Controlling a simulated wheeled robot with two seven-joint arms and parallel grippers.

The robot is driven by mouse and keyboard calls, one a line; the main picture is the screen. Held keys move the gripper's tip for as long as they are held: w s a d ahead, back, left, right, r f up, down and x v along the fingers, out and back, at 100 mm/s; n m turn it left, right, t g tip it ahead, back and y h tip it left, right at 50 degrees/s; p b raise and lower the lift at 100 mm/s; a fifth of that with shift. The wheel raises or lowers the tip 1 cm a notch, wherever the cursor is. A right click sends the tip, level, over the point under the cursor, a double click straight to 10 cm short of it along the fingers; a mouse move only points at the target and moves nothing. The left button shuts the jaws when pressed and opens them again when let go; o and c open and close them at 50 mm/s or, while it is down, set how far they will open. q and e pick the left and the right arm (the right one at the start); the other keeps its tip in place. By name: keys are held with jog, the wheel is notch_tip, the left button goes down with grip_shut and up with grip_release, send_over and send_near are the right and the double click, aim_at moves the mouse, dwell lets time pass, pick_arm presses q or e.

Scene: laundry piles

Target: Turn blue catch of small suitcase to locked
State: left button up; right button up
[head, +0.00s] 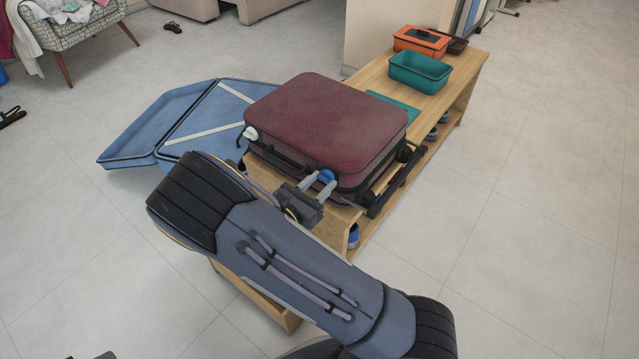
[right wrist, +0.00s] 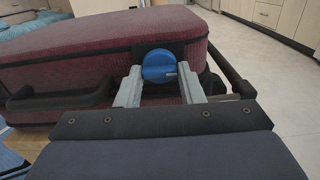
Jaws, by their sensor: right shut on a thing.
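The small suitcase (head: 325,122) is dark red and lies flat and closed on a wooden bench. Its front face also fills much of the right wrist view (right wrist: 95,58). The round blue catch (right wrist: 158,66) is on that front face, right of the black handle (right wrist: 60,97); the catch also shows in the head view (head: 327,175). My right gripper (head: 322,181) is shut on the blue catch, one grey finger on each side of it. A white catch (head: 250,132) is at the suitcase's left corner. My left gripper is not in view.
The wooden bench (head: 468,68) runs back to the right. It carries a teal bin (head: 420,72), an orange box (head: 421,40) and a brown tray (head: 457,46). A large open blue suitcase (head: 200,118) lies on the floor to the left. The floor on the right is clear.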

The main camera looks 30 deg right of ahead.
jog(key=o, duration=1)
jog(key=shift+a, duration=0.1)
jog(key=p+v, duration=0.2)
jog(key=v, duration=0.5)
jog(key=shift+s+a, duration=0.15)
jog(key=shift+a, duration=0.15)
jog(key=shift+d, duration=0.1)
